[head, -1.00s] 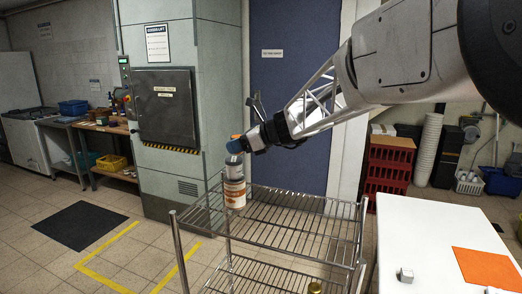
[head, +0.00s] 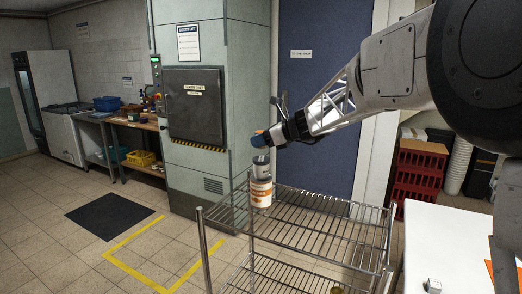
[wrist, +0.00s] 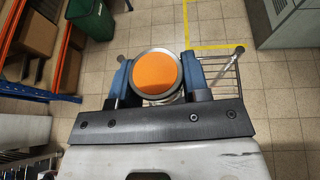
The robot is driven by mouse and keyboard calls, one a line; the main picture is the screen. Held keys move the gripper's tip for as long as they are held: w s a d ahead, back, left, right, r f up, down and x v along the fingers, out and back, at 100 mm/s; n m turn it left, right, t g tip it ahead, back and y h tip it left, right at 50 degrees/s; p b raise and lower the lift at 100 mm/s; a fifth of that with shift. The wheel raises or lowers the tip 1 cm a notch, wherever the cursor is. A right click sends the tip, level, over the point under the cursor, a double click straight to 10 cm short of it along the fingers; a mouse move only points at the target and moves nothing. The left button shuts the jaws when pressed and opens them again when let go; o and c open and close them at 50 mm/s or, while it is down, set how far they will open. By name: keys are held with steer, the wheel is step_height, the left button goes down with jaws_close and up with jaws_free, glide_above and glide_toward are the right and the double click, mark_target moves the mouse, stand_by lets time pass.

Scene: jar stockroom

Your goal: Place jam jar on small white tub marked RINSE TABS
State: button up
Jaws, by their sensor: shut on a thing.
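My gripper (head: 262,141) is above the left part of a wire rack's top shelf, shut on a jar. The jar's round orange top (wrist: 158,73) shows between the two blue fingers in the wrist view. In the head view, a grey jar body (head: 261,165) shows below the fingers and looks upright. Directly under it is a white container with an orange label (head: 261,192), which appears to stand on the shelf. I cannot tell whether the two touch. The label is too small to read, so I cannot confirm the RINSE TABS tub.
The wire rack (head: 320,228) has a mostly bare top shelf and corner posts rising above it. A white table (head: 450,240) with a small white block (head: 433,285) stands at right. Red crates (head: 418,168) stand behind. A grey cabinet (head: 194,106) stands back left.

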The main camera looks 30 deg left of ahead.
mark_target(261, 148)
steer(key=shift+f, duration=1.75)
steer(key=shift+f, duration=0.1)
steer(key=o, duration=1)
steer(key=shift+c, duration=0.2)
steer(key=v, duration=1.2)
